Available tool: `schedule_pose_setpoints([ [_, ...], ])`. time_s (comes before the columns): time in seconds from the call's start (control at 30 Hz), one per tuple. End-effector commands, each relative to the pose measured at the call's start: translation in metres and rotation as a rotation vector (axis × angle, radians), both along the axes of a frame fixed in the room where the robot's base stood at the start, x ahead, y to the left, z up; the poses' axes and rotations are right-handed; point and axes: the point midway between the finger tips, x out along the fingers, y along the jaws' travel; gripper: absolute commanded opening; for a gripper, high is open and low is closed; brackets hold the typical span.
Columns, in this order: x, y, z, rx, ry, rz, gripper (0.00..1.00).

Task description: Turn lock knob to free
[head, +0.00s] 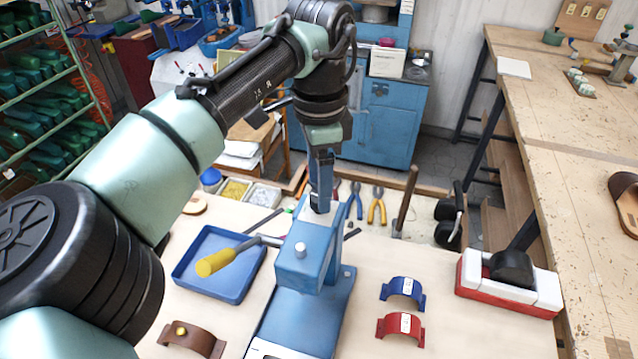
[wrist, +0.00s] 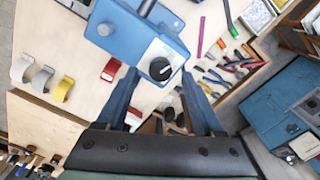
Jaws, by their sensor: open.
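The lock knob (wrist: 160,69) is a round black knob with a pale mark, set on a white plate (wrist: 158,52) at the end of the blue press head (wrist: 125,30). In the wrist view it lies between the tips of my gripper (wrist: 160,76), whose two blue fingers are spread. I cannot tell how far the tips are from the knob. In the head view, my gripper (head: 320,208) points down over the white plate at the back of the blue press (head: 305,270), and it hides the knob. The gripper holds nothing that I can see.
A lever with a yellow handle (head: 215,262) sticks out left from the press, over a blue tray (head: 180,268). Blue (head: 404,290) and red (head: 401,327) arched pieces lie to the right. Pliers (head: 377,208) and other tools lie behind the press.

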Motion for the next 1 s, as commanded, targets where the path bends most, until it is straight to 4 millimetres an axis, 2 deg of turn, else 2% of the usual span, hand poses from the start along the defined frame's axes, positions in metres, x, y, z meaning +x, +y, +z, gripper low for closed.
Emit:
schedule_pose_setpoints([
  [0.2, 0.000, 0.000, -0.017, 0.000, 0.000, 0.001, 0.69],
  [0.5, 0.000, 0.000, -0.019, -0.001, -0.001, 0.001, 0.67],
  [0.87, 0.000, 0.000, -0.019, 0.000, 0.000, 0.001, 0.03],
  [1.0, 0.000, 0.000, -0.019, 0.000, 0.000, 0.001, 0.00],
])
